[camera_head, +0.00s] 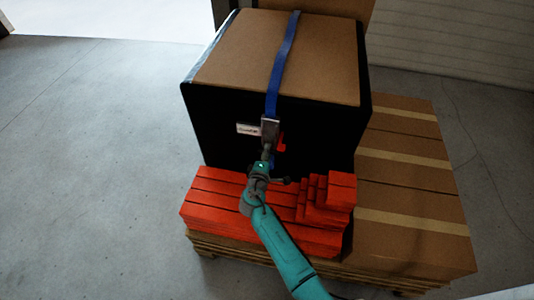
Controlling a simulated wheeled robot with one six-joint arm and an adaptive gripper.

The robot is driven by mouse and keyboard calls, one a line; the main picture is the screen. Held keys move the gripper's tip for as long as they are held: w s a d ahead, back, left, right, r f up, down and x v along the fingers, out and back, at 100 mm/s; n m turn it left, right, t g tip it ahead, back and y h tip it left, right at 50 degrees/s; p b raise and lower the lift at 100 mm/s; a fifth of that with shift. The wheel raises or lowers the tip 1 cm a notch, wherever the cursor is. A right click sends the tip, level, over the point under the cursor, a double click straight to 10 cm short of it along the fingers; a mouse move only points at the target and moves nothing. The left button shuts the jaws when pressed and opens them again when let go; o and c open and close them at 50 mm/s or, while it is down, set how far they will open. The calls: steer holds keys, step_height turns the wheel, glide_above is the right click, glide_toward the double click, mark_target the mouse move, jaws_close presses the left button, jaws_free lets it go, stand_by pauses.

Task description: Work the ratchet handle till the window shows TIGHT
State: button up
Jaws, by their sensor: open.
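A blue strap (284,55) runs over the top of a large box (228,60) with black sides and down its front. A grey metal ratchet (270,130) sits on the strap at the front face. My gripper (267,150) is at the lower end of the ratchet, open, partly hidden by my arm. I cannot tell whether it touches the handle. A small red part (281,142) shows just right of the ratchet. A small white label (248,129) with unreadable writing is left of it. No window reading can be made out.
Red stacked blocks (215,200) lie in front of the box, with a stepped pile (340,190) at right. Brown taped cartons (410,190) stand on the pallet (230,250) to the right. The grey floor at left is clear.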

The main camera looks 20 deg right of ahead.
steer(key=shift+w+d, duration=0.1)
steer(key=shift+w, duration=0.1)
jaws_close()
steer(key=shift+s, duration=0.1)
